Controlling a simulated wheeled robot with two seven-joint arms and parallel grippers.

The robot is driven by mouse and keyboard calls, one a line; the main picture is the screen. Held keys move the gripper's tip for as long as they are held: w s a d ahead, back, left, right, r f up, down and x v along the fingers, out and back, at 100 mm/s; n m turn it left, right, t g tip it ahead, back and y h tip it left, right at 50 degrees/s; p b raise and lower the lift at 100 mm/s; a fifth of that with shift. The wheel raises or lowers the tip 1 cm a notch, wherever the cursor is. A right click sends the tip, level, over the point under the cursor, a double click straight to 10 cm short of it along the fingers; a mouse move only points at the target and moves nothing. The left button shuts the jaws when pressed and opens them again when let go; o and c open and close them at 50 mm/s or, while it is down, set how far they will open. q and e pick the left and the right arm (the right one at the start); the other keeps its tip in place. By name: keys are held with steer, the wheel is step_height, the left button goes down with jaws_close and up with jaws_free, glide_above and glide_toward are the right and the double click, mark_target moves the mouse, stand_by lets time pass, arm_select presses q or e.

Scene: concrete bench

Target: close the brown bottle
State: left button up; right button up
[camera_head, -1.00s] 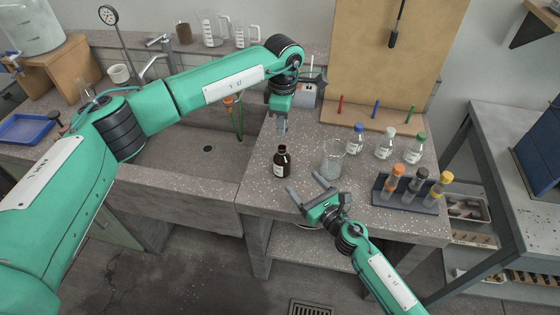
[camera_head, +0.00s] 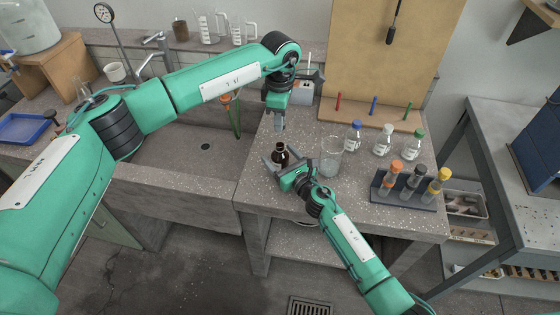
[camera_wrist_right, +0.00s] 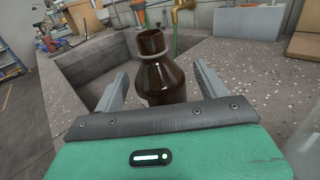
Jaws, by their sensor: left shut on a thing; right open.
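The brown bottle (camera_head: 280,149) stands upright on the bench near its left front part. In the right wrist view the brown bottle (camera_wrist_right: 166,77) shows an uncapped, open mouth. My right gripper (camera_head: 279,160) is open, with one finger on each side of the bottle's body; in the wrist view gaps show between the fingers (camera_wrist_right: 161,84) and the glass. My left gripper (camera_head: 279,125) points down above and just behind the bottle. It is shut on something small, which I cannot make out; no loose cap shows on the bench.
A glass beaker (camera_head: 331,157) stands close right of the bottle. Several capped clear bottles (camera_head: 382,141) stand behind it. A dark rack (camera_head: 403,196) with capped tubes is at the right. The sink basin (camera_head: 180,160) opens to the left.

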steer(key=shift+w+a, duration=0.1)
steer(key=shift+w, duration=0.05)
steer(key=c, duration=1.4)
arm_select(q)
glide_above(280, 145)
steer(key=shift+f, duration=2.5)
arm_select(e)
steer(key=shift+c, duration=0.2)
arm_select(q)
steer(key=shift+f, duration=0.1)
steer(key=shift+f, duration=0.8)
steer(key=shift+f, duration=0.55)
